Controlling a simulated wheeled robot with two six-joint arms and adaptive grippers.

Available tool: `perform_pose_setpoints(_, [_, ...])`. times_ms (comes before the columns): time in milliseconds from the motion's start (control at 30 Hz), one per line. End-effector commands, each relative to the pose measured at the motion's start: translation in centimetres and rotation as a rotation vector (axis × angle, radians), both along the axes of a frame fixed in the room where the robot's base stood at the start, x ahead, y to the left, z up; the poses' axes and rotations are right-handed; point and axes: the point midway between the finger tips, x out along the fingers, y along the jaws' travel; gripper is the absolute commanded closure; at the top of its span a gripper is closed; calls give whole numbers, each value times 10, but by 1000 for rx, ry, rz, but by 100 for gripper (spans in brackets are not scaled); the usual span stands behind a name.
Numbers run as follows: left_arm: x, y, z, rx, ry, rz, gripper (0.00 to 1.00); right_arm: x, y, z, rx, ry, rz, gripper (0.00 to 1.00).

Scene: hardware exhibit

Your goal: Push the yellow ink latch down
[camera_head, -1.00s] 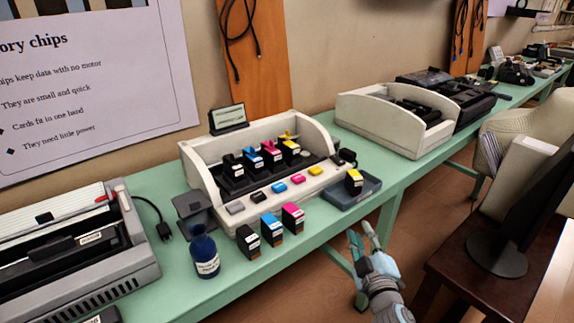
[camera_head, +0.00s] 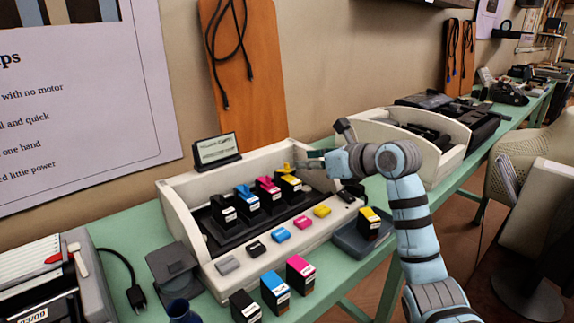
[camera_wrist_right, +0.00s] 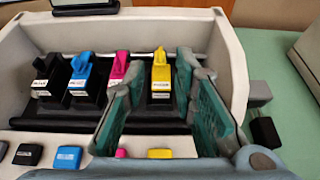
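The yellow ink latch (camera_head: 287,168) sits on top of the yellow cartridge (camera_head: 289,186) in the cream printer carriage (camera_head: 172,202). In the right wrist view the latch (camera_wrist_right: 160,56) stands up from the cartridge (camera_wrist_right: 160,82), raised like the latches beside it. My right gripper (camera_head: 308,160) is close to the latch on its right side in the head view. In the right wrist view its two fingers (camera_wrist_right: 160,75) are spread apart with nothing held, and the yellow cartridge shows in the gap between them. My left gripper is not in view.
Black (camera_head: 223,210), cyan (camera_head: 246,199) and magenta (camera_head: 268,193) cartridges stand left of the yellow one. Coloured buttons line the carriage front. Loose cartridges stand in front, and another yellow-topped one (camera_head: 368,222) is in a grey tray (camera_head: 350,240). The carriage's high right wall is near my arm.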

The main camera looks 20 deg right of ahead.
Motion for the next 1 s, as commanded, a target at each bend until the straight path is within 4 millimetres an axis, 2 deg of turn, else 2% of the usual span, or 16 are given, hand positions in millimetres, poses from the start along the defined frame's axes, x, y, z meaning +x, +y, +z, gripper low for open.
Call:
perform_pose_setpoints(67, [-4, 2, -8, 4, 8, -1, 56, 21, 10, -13, 7, 3, 3, 75])
perform_pose_setpoints(133, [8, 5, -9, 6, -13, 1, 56, 38, 16, -20, 5, 2, 3, 75])
perform_pose_setpoints(200, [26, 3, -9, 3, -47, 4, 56, 51, 22, -25, 3, 1, 3, 75])
perform_pose_setpoints(333, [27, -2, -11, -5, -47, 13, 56, 67, 27, -32, 4, 1, 2, 75])
perform_pose_setpoints(467, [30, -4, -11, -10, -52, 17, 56, 74, 30, -34, 1, -1, 2, 75])
perform_pose_setpoints(700, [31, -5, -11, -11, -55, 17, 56, 75, 30, -34, 1, -1, 2, 75])
perform_pose_setpoints(867, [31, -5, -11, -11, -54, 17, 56, 75, 31, -34, 2, 0, 2, 100])
perform_pose_setpoints(1000, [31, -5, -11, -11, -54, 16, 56, 75, 31, -34, 3, 0, 3, 100])
